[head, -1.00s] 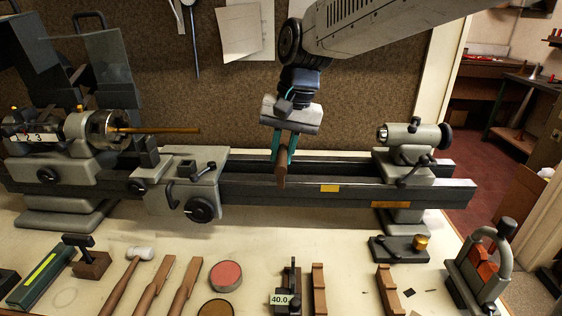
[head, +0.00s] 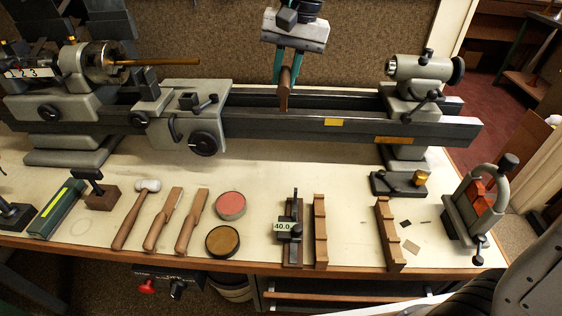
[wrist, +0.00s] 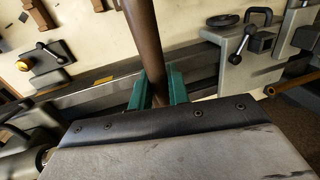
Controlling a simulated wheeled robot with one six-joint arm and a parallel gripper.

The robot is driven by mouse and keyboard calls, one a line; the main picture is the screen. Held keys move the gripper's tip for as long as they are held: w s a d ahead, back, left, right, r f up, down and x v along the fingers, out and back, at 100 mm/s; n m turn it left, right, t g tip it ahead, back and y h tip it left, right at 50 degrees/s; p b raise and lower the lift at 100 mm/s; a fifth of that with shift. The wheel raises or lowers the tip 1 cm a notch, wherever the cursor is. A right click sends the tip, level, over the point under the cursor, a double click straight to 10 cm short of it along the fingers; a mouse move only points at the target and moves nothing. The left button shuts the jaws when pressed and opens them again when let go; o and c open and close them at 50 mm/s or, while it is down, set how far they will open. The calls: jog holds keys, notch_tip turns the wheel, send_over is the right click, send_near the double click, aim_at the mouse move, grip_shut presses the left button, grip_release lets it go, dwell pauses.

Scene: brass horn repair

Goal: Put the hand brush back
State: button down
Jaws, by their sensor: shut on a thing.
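My gripper (head: 287,66), with teal fingers, is shut on a brown wooden piece, which looks like the hand brush (head: 284,92). It hangs down from the fingers in front of the lathe bed in the head view. The wrist view shows its long brown shaft (wrist: 146,40) between the teal fingers (wrist: 158,88). No bristles can be made out. Two notched wooden rests, a left one (head: 320,230) and a right one (head: 384,235), stand apart on the bench near its front edge.
The lathe bed (head: 260,124) runs across behind the bench top, with its tailstock (head: 408,75) at right. A height gauge marked 40.0 (head: 291,240) stands beside the left rest. A clamp-like fixture (head: 480,205) stands at far right. The bench between the rests is bare.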

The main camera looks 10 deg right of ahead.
jog(key=shift+g, duration=0.3)
jog(key=s+a+f, duration=0.2)
jog(key=s+f, duration=0.1)
jog(key=f, duration=0.4)
jog(key=s+a+f, duration=0.1)
jog(key=s+f, duration=0.3)
jog(key=f, duration=0.3)
jog(key=s+a+f, duration=0.2)
jog(key=s+f, duration=0.1)
jog(key=f, duration=0.4)
jog(key=shift+s+a, duration=0.2)
jog(key=shift+a, duration=0.15)
jog(key=shift+f, duration=2)
jog(key=c, duration=1.8)
grip_release()
jog(key=shift+f, duration=0.15)
jog(key=o, duration=0.5)
jog(key=shift+c, duration=0.2)
